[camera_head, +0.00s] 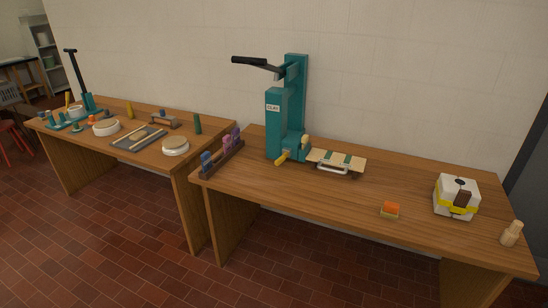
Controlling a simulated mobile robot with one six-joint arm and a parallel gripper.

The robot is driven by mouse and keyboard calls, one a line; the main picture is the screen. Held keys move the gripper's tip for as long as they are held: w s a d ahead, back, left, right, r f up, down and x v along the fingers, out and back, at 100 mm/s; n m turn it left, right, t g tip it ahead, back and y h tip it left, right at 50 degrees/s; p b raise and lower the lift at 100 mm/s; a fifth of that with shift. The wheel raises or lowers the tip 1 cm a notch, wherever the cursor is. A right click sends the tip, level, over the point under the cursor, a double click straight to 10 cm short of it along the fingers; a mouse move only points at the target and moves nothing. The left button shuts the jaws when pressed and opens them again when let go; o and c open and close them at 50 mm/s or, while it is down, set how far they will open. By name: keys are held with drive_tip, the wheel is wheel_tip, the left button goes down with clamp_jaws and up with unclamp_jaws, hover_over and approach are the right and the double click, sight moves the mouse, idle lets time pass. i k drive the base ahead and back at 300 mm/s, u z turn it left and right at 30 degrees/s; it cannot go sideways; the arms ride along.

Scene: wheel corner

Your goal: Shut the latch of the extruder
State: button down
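The extruder (287,105) is a tall teal machine with a label that seems to read CLAY. It stands upright near the back of the right table. A long black handle (257,63) sticks out to the left from near its top. A small yellow lever (281,157) juts out low at its front, with a pale knob (305,141) beside it. I cannot tell which part is the latch, or whether it is open or shut. My gripper is not in view.
Left table (115,157): several tools and round white pieces. The right table's front middle is mostly clear.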

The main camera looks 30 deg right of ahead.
sight(279, 162)
drive_tip(key=u, duration=0.35)
drive_tip(key=i, duration=0.9)
drive_tip(key=u, duration=0.4)
